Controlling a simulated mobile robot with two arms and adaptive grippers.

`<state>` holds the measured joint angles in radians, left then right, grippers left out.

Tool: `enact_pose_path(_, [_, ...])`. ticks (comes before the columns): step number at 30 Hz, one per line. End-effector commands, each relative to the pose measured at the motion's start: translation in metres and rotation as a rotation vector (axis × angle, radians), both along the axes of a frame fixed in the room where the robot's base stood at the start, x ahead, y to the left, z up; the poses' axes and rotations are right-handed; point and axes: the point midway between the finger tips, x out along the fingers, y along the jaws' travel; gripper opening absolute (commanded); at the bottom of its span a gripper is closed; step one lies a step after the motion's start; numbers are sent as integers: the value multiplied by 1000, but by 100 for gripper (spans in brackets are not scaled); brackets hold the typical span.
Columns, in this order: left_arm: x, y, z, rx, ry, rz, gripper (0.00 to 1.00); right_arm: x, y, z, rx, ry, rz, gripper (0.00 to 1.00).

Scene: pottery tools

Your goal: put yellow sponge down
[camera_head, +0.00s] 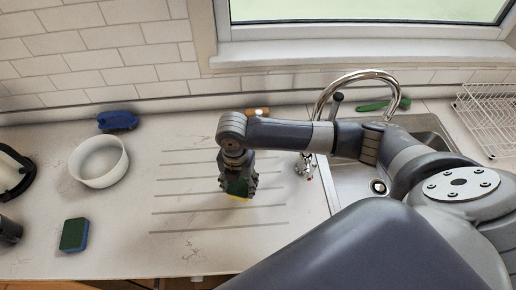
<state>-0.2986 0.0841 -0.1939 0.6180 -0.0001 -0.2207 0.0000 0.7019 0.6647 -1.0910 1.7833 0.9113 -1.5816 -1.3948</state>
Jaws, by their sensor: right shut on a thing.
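A yellow sponge with a green face (238,188) is in my right gripper (238,187), over the grooved drainboard left of the sink. The gripper points down and is shut on the sponge, hiding most of it. I cannot tell whether the sponge touches the counter. My left gripper does not show clearly; a dark shape at the left edge is too cut off to tell.
The sink (347,192) and faucet (318,100) are right, a wire rack (488,115) far right.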

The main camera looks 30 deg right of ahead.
Motion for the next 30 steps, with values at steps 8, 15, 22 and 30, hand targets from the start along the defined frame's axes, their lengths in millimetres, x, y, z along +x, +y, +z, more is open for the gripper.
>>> enact_pose_path(8, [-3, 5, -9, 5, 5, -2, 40, 58, -54, -10, -2, -2, -7, 45])
enact_pose_path(15, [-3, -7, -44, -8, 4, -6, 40, 85, -80, -17, -1, -1, -3, 45])
enact_pose_path(22, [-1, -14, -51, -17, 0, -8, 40, 95, -89, -13, 1, 1, 0, 45])
enact_pose_path(30, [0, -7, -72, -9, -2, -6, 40, 95, -89, -32, -1, 1, 0, 45])
